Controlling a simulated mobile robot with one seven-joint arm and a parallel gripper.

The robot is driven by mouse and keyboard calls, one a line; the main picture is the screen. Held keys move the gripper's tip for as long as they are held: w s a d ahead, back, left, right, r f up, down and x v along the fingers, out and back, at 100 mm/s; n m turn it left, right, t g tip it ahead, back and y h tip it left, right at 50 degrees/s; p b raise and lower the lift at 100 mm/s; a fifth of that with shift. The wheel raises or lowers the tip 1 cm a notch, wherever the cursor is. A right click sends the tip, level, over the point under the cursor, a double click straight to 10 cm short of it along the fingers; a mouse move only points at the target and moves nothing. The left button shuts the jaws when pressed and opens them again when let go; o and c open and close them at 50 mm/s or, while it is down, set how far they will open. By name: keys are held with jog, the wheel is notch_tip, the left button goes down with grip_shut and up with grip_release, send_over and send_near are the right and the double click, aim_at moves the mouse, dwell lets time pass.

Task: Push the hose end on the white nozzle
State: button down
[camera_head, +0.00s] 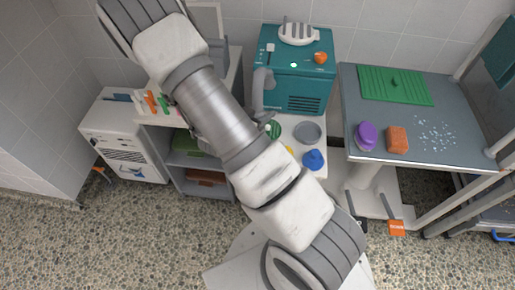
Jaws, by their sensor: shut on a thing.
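My arm crosses the middle of the picture and covers much of the counter. My gripper does not show, and what it holds is hidden.
The white counter (314,146) holds a grey bowl (308,132) and a blue item (314,159). The grey table (445,118) at right holds a green mat (396,86), a purple item (366,136) and an orange block (397,139). A white cabinet (122,135) stands at left. Bare floor shows at lower left.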

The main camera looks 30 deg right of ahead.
notch_tip(320, 180, up, 14)
jog(key=p, duration=1)
jog(key=shift+p, duration=0.3)
